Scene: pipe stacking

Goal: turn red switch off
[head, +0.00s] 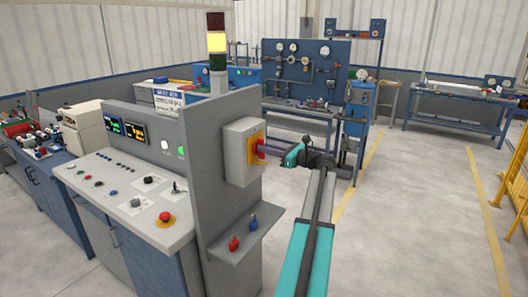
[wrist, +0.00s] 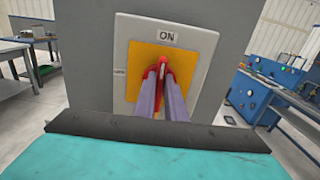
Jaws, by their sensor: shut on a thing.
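The red switch (head: 251,155) is a rotary handle on a yellow plate, set in a pale grey box (head: 236,133) on the side of the grey control panel. In the wrist view the red handle (wrist: 163,62) stands upright, in line with the "ON" label (wrist: 167,38) above it. A second small label (wrist: 119,72) at the left of the plate is too small to read. My gripper (head: 260,149) is level with the switch and shut on its handle. In the wrist view its two fingers (wrist: 163,78) lie on either side of the handle and hide its lower part.
A grey shelf (head: 241,237) with red and blue connectors juts out below the switch box. The console (head: 128,187) with a red stop button (head: 165,217) is to the left. A blue gauge bench (head: 303,75) stands behind. Open floor lies to the right.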

